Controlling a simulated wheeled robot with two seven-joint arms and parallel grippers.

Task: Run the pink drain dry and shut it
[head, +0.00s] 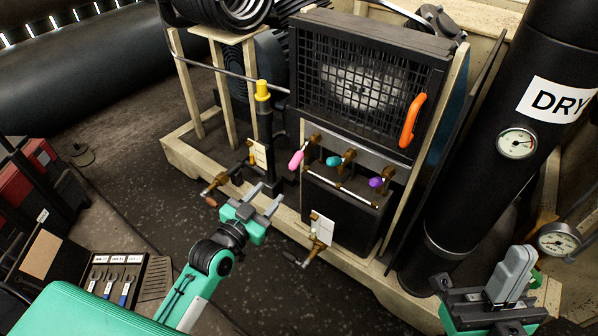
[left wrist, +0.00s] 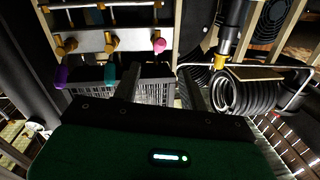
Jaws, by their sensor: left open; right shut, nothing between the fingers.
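The pink drain handle (head: 297,160) slants down and left from its brass valve on the front of the compressor. Beside it are a teal handle (head: 333,161) and a purple handle (head: 376,182). My left gripper (head: 267,197) is open and empty, below and left of the pink handle and apart from it. In the left wrist view the pink handle (left wrist: 159,45) shows beyond the spread fingers, roughly between them, with the teal handle (left wrist: 110,74) to its left. My right gripper (head: 513,275) is shut and empty at the lower right. Whether anything flows from the drain cannot be seen.
A yellow-topped post (head: 262,90) stands left of the pink handle. Tagged brass valves (head: 215,183) (head: 316,247) stick out low at the front. An orange handle (head: 412,120) is on the fan guard. A black DRY tank (head: 490,160) stands right. A wrench tray (head: 115,275) lies lower left.

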